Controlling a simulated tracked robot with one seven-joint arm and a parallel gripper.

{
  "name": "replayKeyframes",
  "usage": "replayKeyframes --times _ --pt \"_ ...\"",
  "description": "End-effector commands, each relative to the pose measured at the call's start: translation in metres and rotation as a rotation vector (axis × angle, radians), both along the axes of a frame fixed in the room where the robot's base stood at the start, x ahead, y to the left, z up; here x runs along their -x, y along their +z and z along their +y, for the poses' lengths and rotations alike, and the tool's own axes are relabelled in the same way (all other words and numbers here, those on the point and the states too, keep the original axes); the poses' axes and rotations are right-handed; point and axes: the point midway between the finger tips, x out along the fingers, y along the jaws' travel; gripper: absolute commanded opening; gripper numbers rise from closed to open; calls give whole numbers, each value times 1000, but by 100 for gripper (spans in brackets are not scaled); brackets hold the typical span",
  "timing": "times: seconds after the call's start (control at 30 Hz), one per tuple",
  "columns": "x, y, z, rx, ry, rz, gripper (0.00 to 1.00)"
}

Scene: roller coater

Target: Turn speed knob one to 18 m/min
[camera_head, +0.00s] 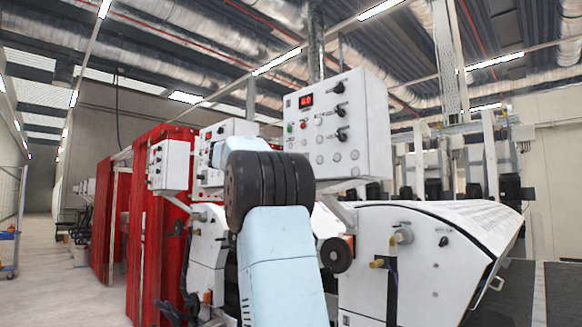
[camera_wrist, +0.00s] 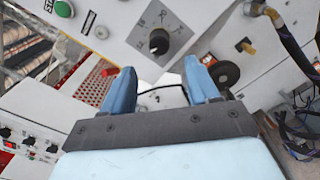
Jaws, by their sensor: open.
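In the wrist view a black rotary knob (camera_wrist: 159,41) sits on a grey scale plate with dark marks, on a white panel. My gripper (camera_wrist: 161,80) is open and empty. Its two blue fingers point toward the panel, below the knob in the picture and not touching it. In the head view a white control box (camera_head: 372,120) carries a red lit display (camera_head: 306,100), whose digits I cannot read surely, and several black knobs. Which knob is speed knob one is unclear. My arm hides part of the machine, and my gripper cannot be made out there.
A green button (camera_wrist: 64,8) sits left of the knob in the wrist view. A hose with a brass fitting (camera_wrist: 272,14) is at upper right. In the head view another white box (camera_head: 168,165) and red curtains (camera_head: 155,220) stand left.

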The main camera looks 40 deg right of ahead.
Motion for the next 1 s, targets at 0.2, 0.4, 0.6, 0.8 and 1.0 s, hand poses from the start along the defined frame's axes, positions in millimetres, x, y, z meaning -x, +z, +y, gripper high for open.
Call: replayKeyframes --times 0.2,0.4,0.6,0.8,1.0 --pt "-3 0 -40 0 -3 -1 60" --pt "-5 0 -69 -1 -2 -1 60" --pt "-6 0 -84 0 0 -2 60" --pt "-7 0 -87 0 1 -2 60" --pt "-7 0 -87 0 1 -2 55"
